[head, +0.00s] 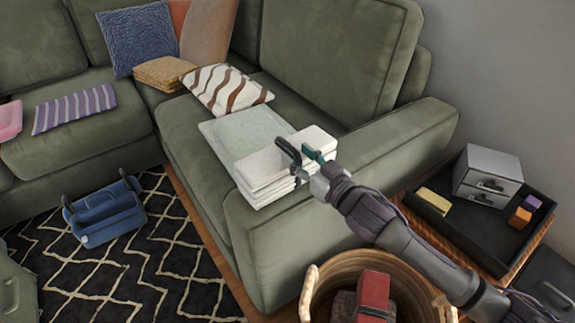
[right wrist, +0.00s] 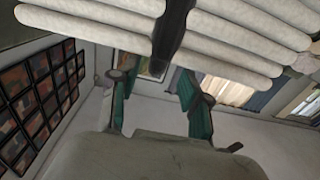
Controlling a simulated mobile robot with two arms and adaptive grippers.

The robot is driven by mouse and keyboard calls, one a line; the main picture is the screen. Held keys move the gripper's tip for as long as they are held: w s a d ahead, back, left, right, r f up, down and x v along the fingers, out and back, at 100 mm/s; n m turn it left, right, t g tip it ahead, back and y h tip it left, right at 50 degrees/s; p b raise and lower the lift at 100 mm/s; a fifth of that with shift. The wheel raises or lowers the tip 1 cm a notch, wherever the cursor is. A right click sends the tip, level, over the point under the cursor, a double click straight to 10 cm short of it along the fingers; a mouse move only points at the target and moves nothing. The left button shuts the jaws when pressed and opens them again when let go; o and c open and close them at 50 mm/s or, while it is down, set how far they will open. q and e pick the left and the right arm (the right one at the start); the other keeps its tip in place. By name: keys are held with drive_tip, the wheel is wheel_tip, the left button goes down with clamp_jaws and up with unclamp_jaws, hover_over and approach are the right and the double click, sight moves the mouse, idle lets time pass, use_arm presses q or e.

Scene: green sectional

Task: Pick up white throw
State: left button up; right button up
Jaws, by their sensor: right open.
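The white throw (head: 262,172) is a folded, layered stack on the green sofa seat, near the right armrest. In the right wrist view its folded layers (right wrist: 230,30) fill the top of the picture, very close. My right gripper (head: 303,153) is open at the throw's right part, with a dark finger over or against its folds. I cannot tell whether the fingers touch the cloth. The right wrist view shows the gripper's dark and green finger parts (right wrist: 160,95). My left gripper is not in view.
A pale green folded cloth (head: 240,135) lies just behind the throw, and a striped pillow (head: 225,88) is farther back. The sofa armrest (head: 350,165) is beside my right arm. A wicker basket (head: 318,290) and a black tray (head: 470,225) stand at right. A blue toolbox (head: 103,212) sits on the rug.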

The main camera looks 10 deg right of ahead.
sight(288, 143)
drive_tip(key=x, duration=0.3)
drive_tip(key=b+x, duration=0.1)
drive_tip(key=x, duration=0.1)
drive_tip(key=shift+w+d+f, duration=0.15)
drive_tip(key=shift+w+d, duration=0.05)
drive_tip(key=shift+d, duration=0.05)
clamp_jaws()
